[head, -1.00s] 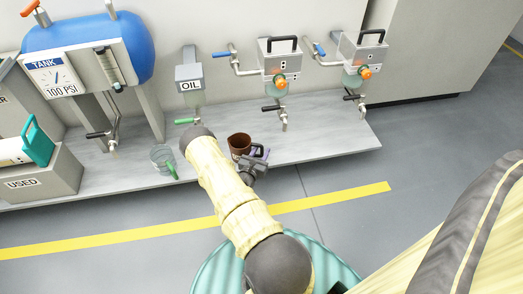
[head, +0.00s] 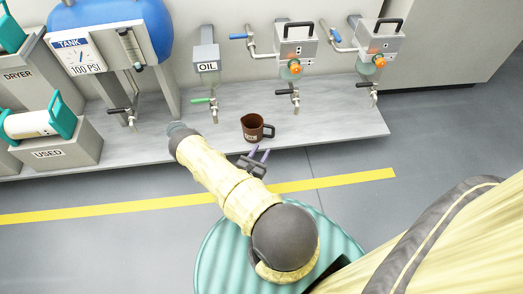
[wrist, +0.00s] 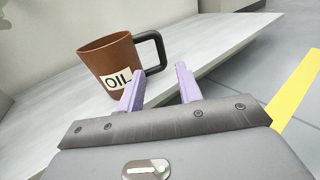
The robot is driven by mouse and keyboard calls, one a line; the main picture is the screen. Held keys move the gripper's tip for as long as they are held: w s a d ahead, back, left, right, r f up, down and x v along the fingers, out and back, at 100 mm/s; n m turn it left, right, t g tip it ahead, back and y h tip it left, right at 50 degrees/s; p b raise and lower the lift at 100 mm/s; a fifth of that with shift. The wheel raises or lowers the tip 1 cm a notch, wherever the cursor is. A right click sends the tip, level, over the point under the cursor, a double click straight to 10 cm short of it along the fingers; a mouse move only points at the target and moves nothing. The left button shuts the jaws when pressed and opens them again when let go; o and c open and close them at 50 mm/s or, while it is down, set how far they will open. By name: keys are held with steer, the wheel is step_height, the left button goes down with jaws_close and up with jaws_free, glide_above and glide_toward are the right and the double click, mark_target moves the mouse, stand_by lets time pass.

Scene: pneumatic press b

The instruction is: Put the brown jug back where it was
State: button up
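The brown jug (head: 252,127) stands upright on the grey shelf, below and right of the OIL dispenser. In the wrist view the jug (wrist: 109,60) shows its OIL label and its black handle (wrist: 151,50), which points right. My gripper (head: 260,155) is just in front of the shelf edge, close to the jug. Its two purple fingers (wrist: 160,82) are apart with nothing between them. In the wrist view the left finger overlaps the jug's lower right side; I cannot tell whether they touch.
The grey shelf (head: 330,122) runs along the wall and has free room right of the jug. The OIL dispenser (head: 207,60) with a green tap and two metal units (head: 297,45) with taps stand above it. A USED box (head: 60,150) is at left.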

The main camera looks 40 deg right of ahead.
stand_by(0.4)
steer(key=s+a+r+m+g+y, duration=0.1)
steer(key=s+a+r+m+g, duration=0.1)
steer(key=r+m+g, duration=0.5)
steer(key=s+a+r+m+g+y, duration=0.1)
steer(key=s+r+m+g+y, duration=0.1)
steer(key=r+m+g, duration=0.5)
steer(key=s+a+r+m+t+y, duration=0.2)
steer(key=a+r+m+t+y, duration=0.2)
steer(key=a+r, duration=0.7)
steer(key=s+a+r+m+t+y, duration=0.2)
steer(key=a+r+m+t+y, duration=0.2)
steer(key=a+r+y, duration=0.5)
step_height(320, 180, up, 3)
steer(key=shift+s+a+m+t, duration=0.15)
steer(key=shift+a+m+t, duration=0.25)
steer(key=shift+a+t, duration=0.45)
